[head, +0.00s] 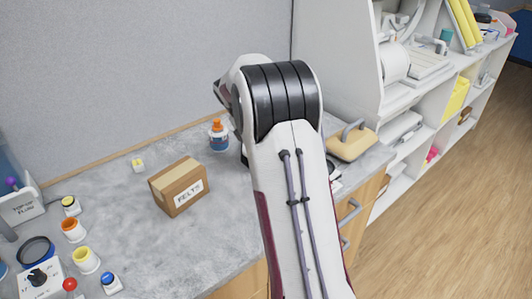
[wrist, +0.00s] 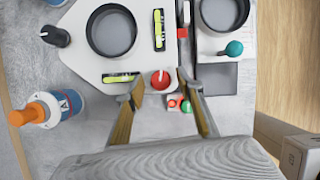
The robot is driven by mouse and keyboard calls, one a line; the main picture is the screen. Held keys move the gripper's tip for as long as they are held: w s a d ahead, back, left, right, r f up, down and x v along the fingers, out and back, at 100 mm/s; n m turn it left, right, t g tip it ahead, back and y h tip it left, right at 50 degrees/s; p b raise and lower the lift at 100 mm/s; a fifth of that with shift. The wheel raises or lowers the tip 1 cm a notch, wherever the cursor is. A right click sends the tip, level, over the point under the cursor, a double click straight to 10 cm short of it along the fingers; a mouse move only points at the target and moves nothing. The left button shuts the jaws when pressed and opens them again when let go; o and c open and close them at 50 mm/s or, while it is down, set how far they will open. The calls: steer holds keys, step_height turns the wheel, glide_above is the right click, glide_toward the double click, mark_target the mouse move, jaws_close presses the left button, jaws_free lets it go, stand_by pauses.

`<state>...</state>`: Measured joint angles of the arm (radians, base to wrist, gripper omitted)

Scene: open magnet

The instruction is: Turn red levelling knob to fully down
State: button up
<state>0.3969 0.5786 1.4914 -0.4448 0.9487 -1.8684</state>
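The red levelling knob (wrist: 160,79) shows in the wrist view as a round red top with a pale pointer mark. It sits at the near edge of a white plate (wrist: 85,45) that carries a dark ring and two yellow-green bubble vials. My gripper (wrist: 160,87) is open, with one finger left of the knob and one right of it. I cannot tell if either finger touches the knob. In the head view my own arm hides the gripper and this knob.
Beside the knob are a red and green button block (wrist: 179,104), a teal knob (wrist: 234,48) and a black knob (wrist: 55,36). An orange-capped bottle (wrist: 50,108) stands at left. In the head view a FELTS box (head: 178,186) stands left of my arm.

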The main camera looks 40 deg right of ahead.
steer(key=shift+s+n, duration=0.1)
steer(key=shift+n, duration=0.5)
steer(key=shift+s+d+n+t+y, duration=0.15)
steer(key=shift+n+t, duration=0.45)
steer(key=shift+n, duration=0.6)
steer(key=shift+w+a+n+t+y, duration=0.1)
steer(key=shift+n+t+y, duration=0.15)
steer(key=shift+n+t, duration=0.65)
steer(key=shift+s+a+r+m+g+y, duration=0.1)
steer(key=shift+s+a+r+m+g, duration=0.1)
steer(key=shift+s+a+r+m, duration=0.65)
steer(key=shift+s+a+r+m+g+y, duration=0.15)
steer(key=shift+s+a+r+m, duration=0.25)
steer(key=shift+r+m, duration=0.7)
steer(key=shift+s+a+r+m+g+y, duration=0.1)
steer(key=shift+s+a+r+m+g, duration=0.15)
steer(key=shift+s+a+r+m, duration=0.75)
steer(key=shift+s+a+f+m, duration=0.2)
steer(key=shift+f+m, duration=0.15)
steer(key=shift+m, duration=0.5)
steer(key=shift+s+a+f+m, duration=0.15)
steer(key=shift+f+m, duration=0.2)
steer(key=shift+m, duration=0.45)
steer(key=s+a+r+m+y, duration=0.2)
steer(key=s+a+r+m, duration=0.2)
steer(key=s+a+m, duration=1)
steer(key=shift+s+a+r+m+t, duration=0.25)
steer(key=shift+a+m, duration=0.45)
steer(key=shift+a, duration=0.95)
